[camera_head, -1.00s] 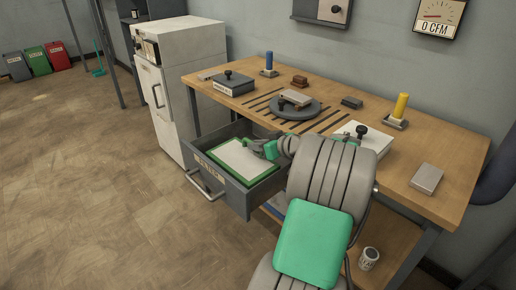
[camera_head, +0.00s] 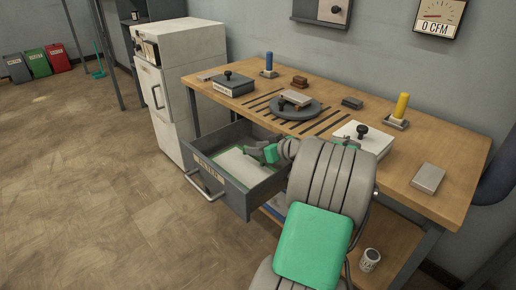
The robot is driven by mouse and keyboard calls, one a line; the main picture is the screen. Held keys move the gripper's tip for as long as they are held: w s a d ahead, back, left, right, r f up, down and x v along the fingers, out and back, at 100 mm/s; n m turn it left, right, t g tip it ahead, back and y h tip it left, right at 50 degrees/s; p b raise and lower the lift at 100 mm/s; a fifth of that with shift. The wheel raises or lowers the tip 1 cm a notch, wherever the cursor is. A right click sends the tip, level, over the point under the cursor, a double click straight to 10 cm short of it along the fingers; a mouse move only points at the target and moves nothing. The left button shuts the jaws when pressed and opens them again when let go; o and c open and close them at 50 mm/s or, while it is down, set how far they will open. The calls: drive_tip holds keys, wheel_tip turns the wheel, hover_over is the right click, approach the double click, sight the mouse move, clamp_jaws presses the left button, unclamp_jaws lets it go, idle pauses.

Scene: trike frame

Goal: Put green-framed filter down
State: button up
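The green-framed filter (camera_head: 238,165), a flat white panel, lies low inside the open grey drawer (camera_head: 237,196) under the workbench. Only a strip of its green frame shows at the back left; the drawer front hides its near edge. My gripper (camera_head: 258,152) is over the right part of the drawer, just above the filter's right side. The filter now sits below the fingers, which look open, though they are small and partly hidden by my arm.
The workbench (camera_head: 455,150) holds a round plate (camera_head: 294,110), a dark box with a knob (camera_head: 233,84), a white box with a black knob (camera_head: 362,137) and small blocks. A white cabinet (camera_head: 184,75) stands left of the drawer.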

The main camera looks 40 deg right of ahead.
drive_tip(key=shift+r, duration=0.2)
drive_tip(key=p+v, duration=0.3)
drive_tip(key=v, duration=0.9)
drive_tip(key=shift+r, duration=0.4)
drive_tip(key=shift+c, duration=0.6)
